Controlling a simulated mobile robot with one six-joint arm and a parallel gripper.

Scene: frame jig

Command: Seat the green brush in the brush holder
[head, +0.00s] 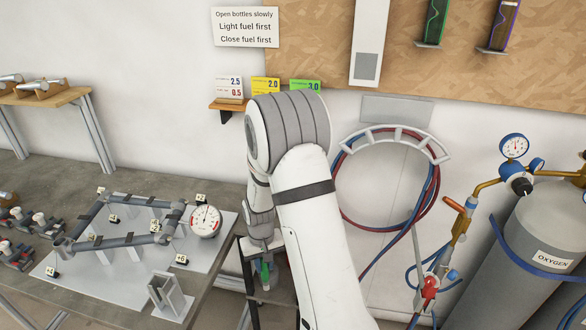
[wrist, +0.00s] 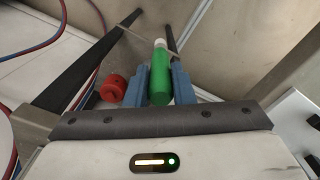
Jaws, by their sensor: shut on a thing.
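The green brush (wrist: 160,78) is held upright between the two blue fingers of my gripper (wrist: 157,84), with its pale end pointing away in the wrist view. In the head view only a small green part of the brush (head: 265,275) shows below my gripper (head: 264,258), beside the dark stand. A grey metal bracket with upright walls (head: 172,296) stands on the bench's front right; I cannot tell if it is the brush holder. My arm hides part of the area right of the stand.
A red round piece (wrist: 113,88) lies close left of the fingers on the dark-framed stand (head: 248,262). The pipe frame jig with a gauge (head: 205,221) covers the bench's right part. Hoses (head: 362,222) and an oxygen cylinder (head: 525,260) are at the right.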

